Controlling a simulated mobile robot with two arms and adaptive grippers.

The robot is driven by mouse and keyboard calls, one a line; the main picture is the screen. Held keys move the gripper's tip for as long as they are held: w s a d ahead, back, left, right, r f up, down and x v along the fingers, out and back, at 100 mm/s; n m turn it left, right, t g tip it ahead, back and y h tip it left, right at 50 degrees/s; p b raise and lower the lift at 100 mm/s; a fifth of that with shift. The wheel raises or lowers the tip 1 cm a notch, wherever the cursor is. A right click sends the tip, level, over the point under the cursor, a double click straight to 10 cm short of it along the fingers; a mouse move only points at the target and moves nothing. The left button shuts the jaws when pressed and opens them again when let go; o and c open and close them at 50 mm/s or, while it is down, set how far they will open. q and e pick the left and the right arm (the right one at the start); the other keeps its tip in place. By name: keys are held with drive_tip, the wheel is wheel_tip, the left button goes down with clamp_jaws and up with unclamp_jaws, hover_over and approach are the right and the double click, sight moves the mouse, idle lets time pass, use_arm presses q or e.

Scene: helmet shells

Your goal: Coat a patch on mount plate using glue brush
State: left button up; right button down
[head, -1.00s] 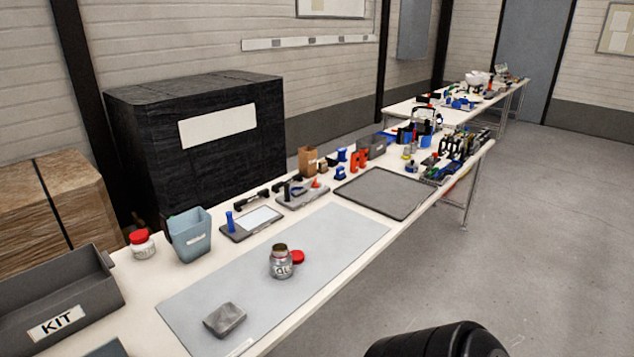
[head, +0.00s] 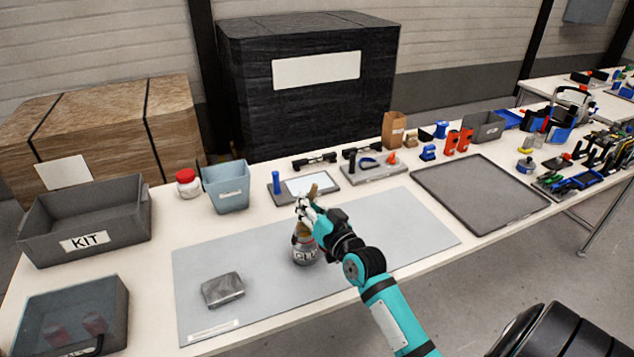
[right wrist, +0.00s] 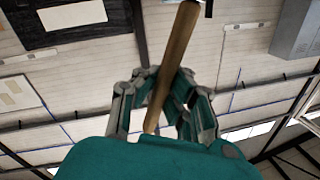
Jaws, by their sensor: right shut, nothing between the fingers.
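The glue jar (head: 305,255), glass with a partly hidden label, stands on the light grey mat. My right gripper (head: 307,210) is directly above its mouth, with the arm reaching in from the lower right. A wooden brush handle (head: 313,190) sticks up by the fingers. In the right wrist view the handle (right wrist: 172,60) crosses the space at the fingers (right wrist: 165,95); the fingers are shut, with no grip on it shown. The bristles are hidden. A grey, flat-topped piece (head: 222,290) lies on the mat left of the jar; I cannot tell whether it is the mount plate. My left gripper is out of view.
A KIT bin (head: 85,225), a dark lidded box (head: 70,315), a blue-grey bin (head: 227,187) and a red-lidded jar (head: 188,183) stand to the left. Small trays with tools line the back. An empty dark tray (head: 480,190) lies right. The mat (head: 400,225) has free room.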

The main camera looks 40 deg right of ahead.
drive_tip(key=w+d+r, duration=0.3)
drive_tip(key=d, duration=0.2)
use_arm(q)
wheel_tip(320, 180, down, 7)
drive_tip(key=b, duration=0.6)
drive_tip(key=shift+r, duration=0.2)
use_arm(e)
wheel_tip(320, 180, down, 6)
drive_tip(key=shift+a+h, duration=0.15)
drive_tip(key=shift+h, duration=0.15)
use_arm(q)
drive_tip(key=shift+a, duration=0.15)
use_arm(e)
drive_tip(key=shift+f, duration=0.1)
use_arm(q)
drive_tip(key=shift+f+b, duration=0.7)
drive_tip(key=shift+b, duration=0.2)
use_arm(e)
drive_tip(key=shift+f, duration=1.05)
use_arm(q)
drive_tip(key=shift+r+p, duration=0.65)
use_arm(e)
drive_tip(key=shift+f, duration=0.3)
idle(2.6)
